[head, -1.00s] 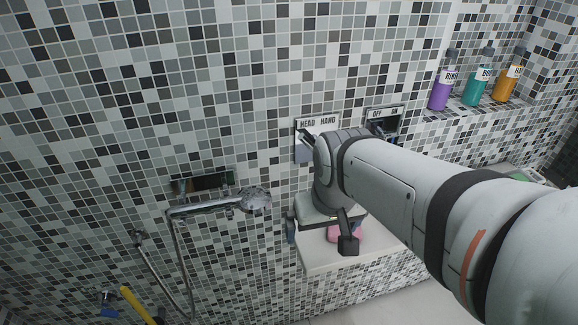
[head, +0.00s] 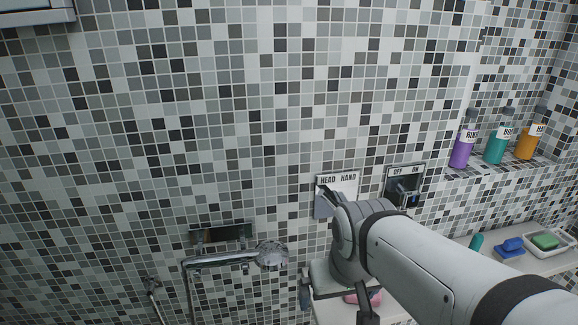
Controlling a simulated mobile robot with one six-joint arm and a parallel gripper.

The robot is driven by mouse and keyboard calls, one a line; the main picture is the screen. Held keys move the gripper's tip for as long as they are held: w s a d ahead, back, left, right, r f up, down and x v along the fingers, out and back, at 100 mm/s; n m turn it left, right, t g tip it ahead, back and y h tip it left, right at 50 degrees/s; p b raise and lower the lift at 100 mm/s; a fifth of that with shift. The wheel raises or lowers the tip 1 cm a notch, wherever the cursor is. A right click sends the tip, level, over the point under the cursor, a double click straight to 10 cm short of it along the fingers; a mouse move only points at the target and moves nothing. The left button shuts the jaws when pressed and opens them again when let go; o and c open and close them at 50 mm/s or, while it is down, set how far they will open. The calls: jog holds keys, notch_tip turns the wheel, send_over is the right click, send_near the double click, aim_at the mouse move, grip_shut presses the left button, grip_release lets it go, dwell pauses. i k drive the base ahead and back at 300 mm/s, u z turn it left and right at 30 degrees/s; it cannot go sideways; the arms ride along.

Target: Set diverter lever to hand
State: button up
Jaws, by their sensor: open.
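The diverter plate (head: 337,181) on the tiled wall is labelled HEAD at left and HAND at right. A dark lever (head: 326,191) shows at its left part, its tip toward the HEAD label. My wrist covers the plate's lower right, so the lever's base is partly hidden. My gripper (head: 337,303) is below the plate, near the bottom edge of the picture, with its fingers spread apart and open. It appears apart from the lever.
A second control plate (head: 404,186) is to the right. Purple (head: 463,145), teal (head: 497,143) and orange (head: 529,141) bottles stand on a shelf. A pink item (head: 362,297) lies on the ledge behind my gripper.

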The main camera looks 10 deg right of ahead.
aim_at(334, 202)
jog(key=u, duration=1.2)
jog(key=k, duration=0.35)
jog(key=z, duration=1.65)
